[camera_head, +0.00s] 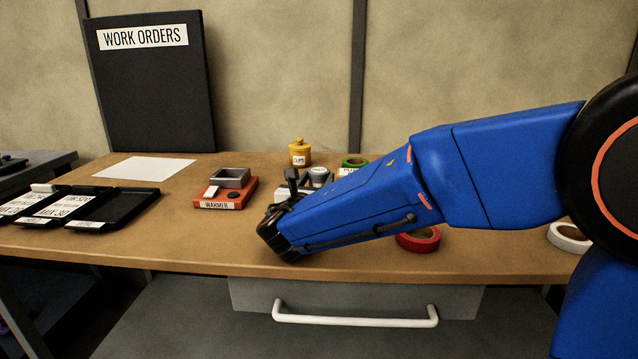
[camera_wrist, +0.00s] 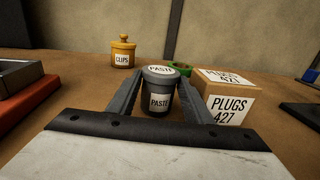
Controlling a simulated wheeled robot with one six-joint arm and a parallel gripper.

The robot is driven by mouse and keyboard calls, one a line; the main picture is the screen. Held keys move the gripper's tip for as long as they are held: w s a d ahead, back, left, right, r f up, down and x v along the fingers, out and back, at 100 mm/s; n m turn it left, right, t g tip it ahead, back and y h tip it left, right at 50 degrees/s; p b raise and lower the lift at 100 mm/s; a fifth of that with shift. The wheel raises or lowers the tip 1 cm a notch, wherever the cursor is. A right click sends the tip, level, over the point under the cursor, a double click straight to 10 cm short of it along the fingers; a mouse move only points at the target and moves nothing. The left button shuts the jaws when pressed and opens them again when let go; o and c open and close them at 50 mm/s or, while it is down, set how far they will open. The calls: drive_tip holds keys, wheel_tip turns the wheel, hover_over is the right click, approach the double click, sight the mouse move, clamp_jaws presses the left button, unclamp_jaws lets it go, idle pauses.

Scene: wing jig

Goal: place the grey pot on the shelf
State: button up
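The grey pot (camera_wrist: 158,101), labelled PASTE, stands upright on the wooden workbench with its pale lid on. It also shows in the head view (camera_head: 319,177), partly hidden behind my arm. My gripper (camera_wrist: 160,88) is low over the bench, its two dark fingers reaching along the left and right sides of the pot. The fingers look spread, with the pot between them; whether either touches it is unclear. In the head view my gripper (camera_head: 290,185) is mostly hidden by my blue arm. I cannot identify a shelf in either view.
A yellow CLIPS jar (camera_head: 300,153) and green tape (camera_head: 355,162) stand behind the pot. A PLUGS 427 box (camera_wrist: 222,100) is close on its right. A red WARMER unit (camera_head: 226,193) is left, red tape (camera_head: 418,239) right. Black trays (camera_head: 130,207) lie far left.

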drive_tip(key=shift+c, duration=0.6)
drive_tip(key=shift+r, duration=0.1)
wheel_tip(320, 180, up, 10)
drive_tip(key=shift+f, duration=0.1)
drive_tip(key=shift+s+a, duration=0.1)
